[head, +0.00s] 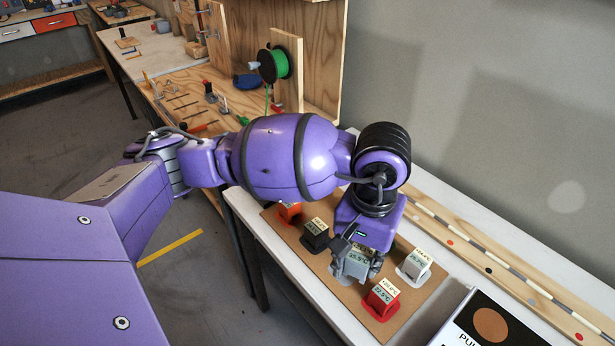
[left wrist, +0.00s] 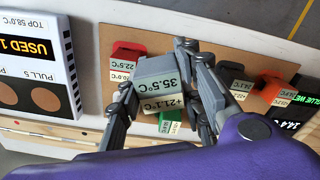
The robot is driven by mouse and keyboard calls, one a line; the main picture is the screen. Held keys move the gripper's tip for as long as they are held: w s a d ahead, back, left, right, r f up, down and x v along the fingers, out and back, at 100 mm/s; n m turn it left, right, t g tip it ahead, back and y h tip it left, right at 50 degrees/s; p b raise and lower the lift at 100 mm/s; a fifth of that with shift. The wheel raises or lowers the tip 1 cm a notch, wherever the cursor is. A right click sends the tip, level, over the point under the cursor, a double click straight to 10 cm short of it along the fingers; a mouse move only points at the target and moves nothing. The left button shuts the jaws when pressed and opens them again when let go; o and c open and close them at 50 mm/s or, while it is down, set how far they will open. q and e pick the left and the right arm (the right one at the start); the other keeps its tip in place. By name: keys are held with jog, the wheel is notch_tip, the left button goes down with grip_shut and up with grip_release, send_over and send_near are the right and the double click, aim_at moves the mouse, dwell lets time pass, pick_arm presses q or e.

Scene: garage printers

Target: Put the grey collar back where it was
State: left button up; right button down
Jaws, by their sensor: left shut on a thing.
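My left gripper (head: 352,272) is shut on the grey collar (head: 360,262), a block with a pale label reading 35.5°C. In the left wrist view the grey collar (left wrist: 160,80) sits between the two fingers (left wrist: 165,95), its label facing the camera. It is over the brown board (head: 340,290) on the white table. I cannot tell whether its underside touches the board. The right gripper is not in view.
Around the held collar stand an orange (head: 288,211), a black (head: 315,236), a white (head: 414,266) and a red (head: 382,299) labelled block. A green block (left wrist: 170,117) shows in the left wrist view. A panel with round spots (head: 490,325) lies at the near right.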

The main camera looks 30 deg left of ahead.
pick_arm(q)
jog(key=w+a+f, duration=0.1)
jog(key=f, duration=0.1)
jog(key=w+a+f, duration=0.1)
jog(key=w, duration=0.1)
jog(key=w+a+f, duration=0.1)
jog(key=f, duration=0.1)
jog(key=shift+w+a+f, duration=0.1)
jog(key=shift+w+f, duration=0.1)
jog(key=shift+f, duration=0.15)
notch_tip(320, 180, down, 4)
jog(key=shift+w+a+r, duration=0.15)
jog(key=shift+r, duration=0.05)
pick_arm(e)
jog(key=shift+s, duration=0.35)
pick_arm(q)
jog(key=shift+f, duration=0.25)
jog(key=o, duration=1.1)
jog(key=shift+r, duration=0.1)
jog(key=shift+o, duration=0.2)
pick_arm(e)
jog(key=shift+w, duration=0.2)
